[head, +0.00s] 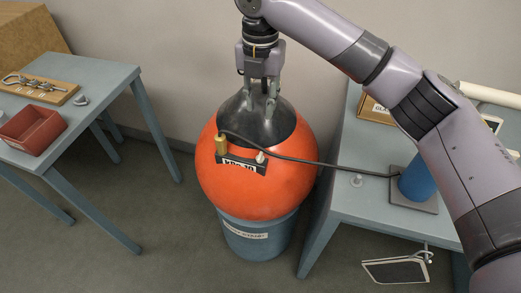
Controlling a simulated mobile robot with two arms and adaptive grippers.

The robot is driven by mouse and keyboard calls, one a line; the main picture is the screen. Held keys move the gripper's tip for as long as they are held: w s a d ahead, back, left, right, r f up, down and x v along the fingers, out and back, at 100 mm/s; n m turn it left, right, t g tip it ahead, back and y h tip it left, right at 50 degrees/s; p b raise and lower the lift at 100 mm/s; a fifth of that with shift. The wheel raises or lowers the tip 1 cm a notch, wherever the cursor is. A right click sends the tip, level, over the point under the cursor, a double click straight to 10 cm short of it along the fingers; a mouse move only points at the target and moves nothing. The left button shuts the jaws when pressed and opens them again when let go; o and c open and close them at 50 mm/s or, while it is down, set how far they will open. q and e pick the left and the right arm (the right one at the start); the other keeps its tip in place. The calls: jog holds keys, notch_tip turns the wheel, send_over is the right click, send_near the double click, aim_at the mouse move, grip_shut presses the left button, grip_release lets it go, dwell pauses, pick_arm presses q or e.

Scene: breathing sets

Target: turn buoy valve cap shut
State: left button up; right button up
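The orange buoy (250,190) with a black conical top (287,127) sits upright in a blue-grey bucket (257,243). A brass fitting (222,145) stands on its front left with a black hose (310,162) running from it. A small pale knob (261,157), possibly the valve cap, sits to the right of the fitting, above the label. My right gripper (260,97) points down at the black top, behind and above the knob. Its fingers are apart, with black showing between them; contact with the top is unclear. My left gripper is out of view.
At right, a grey table (340,205) holds a blue cylinder (417,183) on a plate and a cardboard box (374,110). At left, another table (75,155) holds a red tray (33,128) and a wooden tool board (38,88).

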aim_at(260, 154)
notch_tip(260, 154, down, 17)
jog(key=shift+f+p, duration=0.1)
jog(key=shift+p, duration=0.65)
jog(key=shift+c, duration=0.3)
grip_shut()
